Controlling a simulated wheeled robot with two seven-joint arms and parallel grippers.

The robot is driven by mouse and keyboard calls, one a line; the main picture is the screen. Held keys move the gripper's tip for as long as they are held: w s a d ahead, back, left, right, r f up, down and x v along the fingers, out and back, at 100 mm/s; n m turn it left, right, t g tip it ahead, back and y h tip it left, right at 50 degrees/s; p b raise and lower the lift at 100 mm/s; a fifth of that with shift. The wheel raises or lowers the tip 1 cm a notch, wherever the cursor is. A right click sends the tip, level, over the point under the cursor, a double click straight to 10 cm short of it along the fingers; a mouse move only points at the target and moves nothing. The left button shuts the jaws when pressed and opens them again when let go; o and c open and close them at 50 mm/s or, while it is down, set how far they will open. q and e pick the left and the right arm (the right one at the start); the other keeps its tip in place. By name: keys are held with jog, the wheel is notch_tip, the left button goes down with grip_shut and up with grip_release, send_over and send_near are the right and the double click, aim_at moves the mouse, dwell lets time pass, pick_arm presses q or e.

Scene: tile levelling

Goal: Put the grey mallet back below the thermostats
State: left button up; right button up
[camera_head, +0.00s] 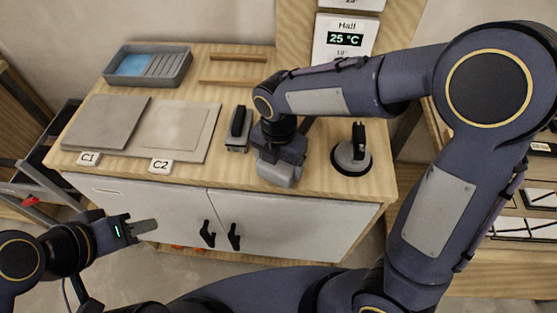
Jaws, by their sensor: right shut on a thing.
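Two white thermostats hang on the wooden panel at the back: one reading "Hall 25 °C" (332,52) and one cut off by the top edge (352,4). My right gripper (279,160) is over the front middle of the wooden worktop, shut on a grey block-like piece (281,174), which looks like the mallet's head. The gripper and arm hide much of the mallet, and I cannot tell whether it touches the worktop. The area right below the thermostats is partly covered by my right arm. My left gripper (142,227) is off the cabinet's front left, seen edge-on, with nothing visible in it.
On the worktop (215,90) stand a grey tray with a blue sponge (148,66), tiles marked C1 (104,120) and C2 (172,128), a dark-handled tool (238,130) and a round suction cup (351,158). Two wooden strips (238,57) lie at the back.

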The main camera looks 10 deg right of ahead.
jog(key=shift+f+b, duration=0.45)
jog(key=shift+f, duration=0.15)
dwell(0.3)
jog(key=o, duration=1.4)
jog(key=shift+c, duration=0.2)
notch_tip(320, 180, up, 8)
jog(key=shift+f, duration=0.1)
jog(key=shift+d, duration=0.2)
jog(key=s+d+m+t+y, duration=0.2)
jog(key=s+d+m, duration=0.4)
jog(key=m, duration=0.9)
jog(key=s+d+m+t+y, duration=0.1)
jog(key=s+d+m+t, duration=0.2)
jog(key=s+d+m, duration=0.4)
jog(key=s+m, duration=0.1)
jog(key=m, duration=0.6)
jog(key=shift+s+r+m+t+y, duration=0.3)
jog(key=shift+s+r+m+y, duration=0.1)
